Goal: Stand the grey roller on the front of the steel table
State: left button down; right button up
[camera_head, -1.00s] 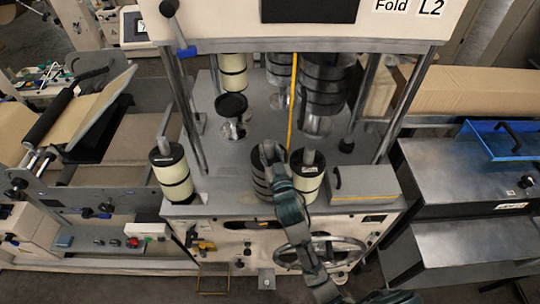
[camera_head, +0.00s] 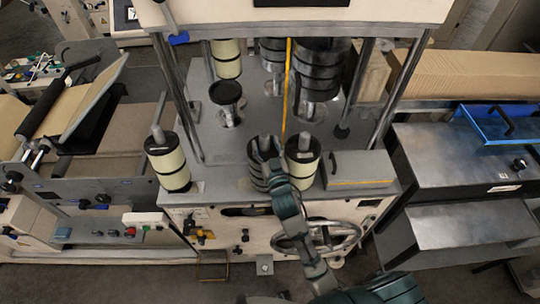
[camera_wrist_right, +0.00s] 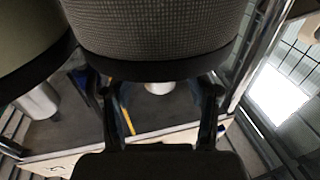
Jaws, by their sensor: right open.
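The grey roller (camera_head: 257,178) with black bands is upright at the front of the steel table (camera_head: 220,182), just left of a cream roller (camera_head: 302,160). My right gripper (camera_head: 266,148) is at its upper part, with the fingers apart. In the right wrist view the grey roller (camera_wrist_right: 155,28) fills the top, with a dark rim and a metal stub. The open right gripper (camera_wrist_right: 158,92) has one finger on each side of that stub. Whether the fingers touch the roller cannot be told. The wrist hides part of the roller. My left gripper is not in view.
Another cream roller (camera_head: 168,162) stands at the table's front left. A grey box (camera_head: 358,168) sits at the front right. A black-topped spindle (camera_head: 226,94) and a banded stack (camera_head: 318,75) stand behind. Metal posts (camera_head: 180,95) frame the table. Bare table lies between the front rollers.

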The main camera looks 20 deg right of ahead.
jog(key=s+b, duration=0.2)
jog(key=s, duration=0.9)
jog(key=shift+a+f, duration=0.3)
jog(key=shift+f, duration=0.05)
jog(key=shift+s, duration=0.1)
